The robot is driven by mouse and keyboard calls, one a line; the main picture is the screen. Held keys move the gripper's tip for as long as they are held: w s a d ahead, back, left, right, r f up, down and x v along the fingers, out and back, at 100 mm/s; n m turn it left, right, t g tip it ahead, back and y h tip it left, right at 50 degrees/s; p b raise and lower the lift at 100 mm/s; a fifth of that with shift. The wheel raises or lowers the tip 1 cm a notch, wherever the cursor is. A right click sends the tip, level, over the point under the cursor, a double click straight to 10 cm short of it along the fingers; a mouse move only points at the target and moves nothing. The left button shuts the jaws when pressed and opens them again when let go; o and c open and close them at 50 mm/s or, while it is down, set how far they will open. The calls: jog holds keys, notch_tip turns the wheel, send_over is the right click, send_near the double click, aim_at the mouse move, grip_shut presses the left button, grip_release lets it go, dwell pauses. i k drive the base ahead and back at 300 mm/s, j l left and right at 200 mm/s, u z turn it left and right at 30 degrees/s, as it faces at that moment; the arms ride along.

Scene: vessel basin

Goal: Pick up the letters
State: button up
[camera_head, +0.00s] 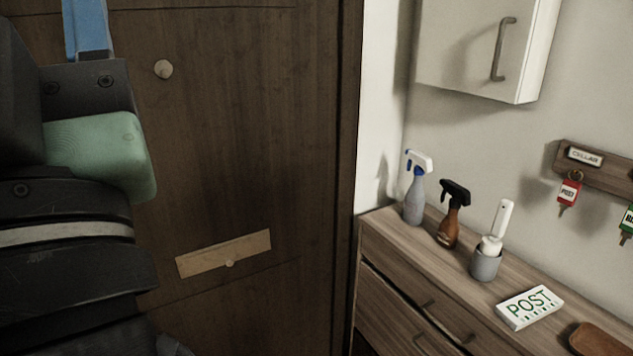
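No loose letters can be made out in the head view. A small white block marked "POST" in green (530,307) lies on the wooden cabinet at the lower right. A pale letter-slot plate (205,260) with a small knob is set low in the dark door. My dark arm fills the left edge. A blue strip on a dark bracket at the top left looks like part of my gripper (87,28); it is cut off by the frame, so its opening is hidden. A green rounded block (100,155) shows among the arm parts; I cannot tell whether it is mine.
On the cabinet (385,228) stand a grey spray bottle (414,203), a brown spray bottle (449,232) and a white-handled brush in a grey cup (486,264). A brown tray (598,340) lies at the right corner. A wall cupboard (470,45) and key rack (600,172) hang above.

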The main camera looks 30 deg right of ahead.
aim_at(517, 313)
jog(key=z, duration=1.95)
